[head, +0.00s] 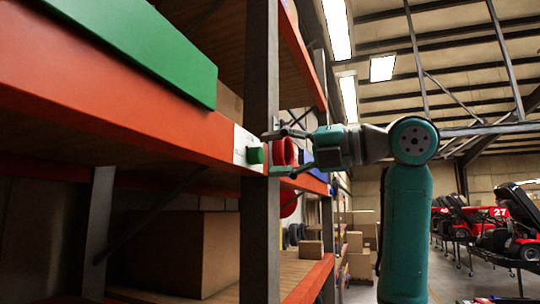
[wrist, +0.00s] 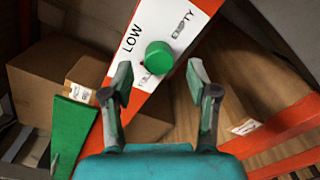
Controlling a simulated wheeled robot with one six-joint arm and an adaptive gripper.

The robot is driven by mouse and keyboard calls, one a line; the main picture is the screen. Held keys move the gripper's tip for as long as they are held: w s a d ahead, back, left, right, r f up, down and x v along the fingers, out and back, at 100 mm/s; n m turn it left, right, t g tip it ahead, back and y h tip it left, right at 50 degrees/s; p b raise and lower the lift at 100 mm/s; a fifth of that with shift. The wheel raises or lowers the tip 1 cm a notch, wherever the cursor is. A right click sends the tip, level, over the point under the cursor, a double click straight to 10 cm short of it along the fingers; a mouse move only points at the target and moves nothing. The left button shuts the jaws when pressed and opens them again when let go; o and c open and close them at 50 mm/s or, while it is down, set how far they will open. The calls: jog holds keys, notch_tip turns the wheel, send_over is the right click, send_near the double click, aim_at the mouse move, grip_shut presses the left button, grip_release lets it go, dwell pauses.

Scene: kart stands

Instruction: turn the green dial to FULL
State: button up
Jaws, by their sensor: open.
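The green dial (head: 255,155) is a round knob on a white plate (head: 241,140) fixed to the orange shelf beam. In the wrist view the dial (wrist: 159,57) lies centred between and just beyond the fingertips. The plate (wrist: 150,20) there reads LOW and EMPTY; another marking beside the dial is partly hidden, and I cannot read FULL. A small red mark shows at the dial's left edge. My gripper (head: 272,152) is open and empty, facing the dial from the right; it also shows in the wrist view (wrist: 159,74). I see no finger touching the dial.
A dark upright post (head: 260,230) stands close by the gripper. A red round thing (head: 284,152) shows behind the fingers. A green panel (head: 140,45) lies along the upper beam. Cardboard boxes (head: 190,250) sit on the shelves. Karts (head: 510,225) stand far right.

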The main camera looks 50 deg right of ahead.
jog(key=shift+v, duration=2.95)
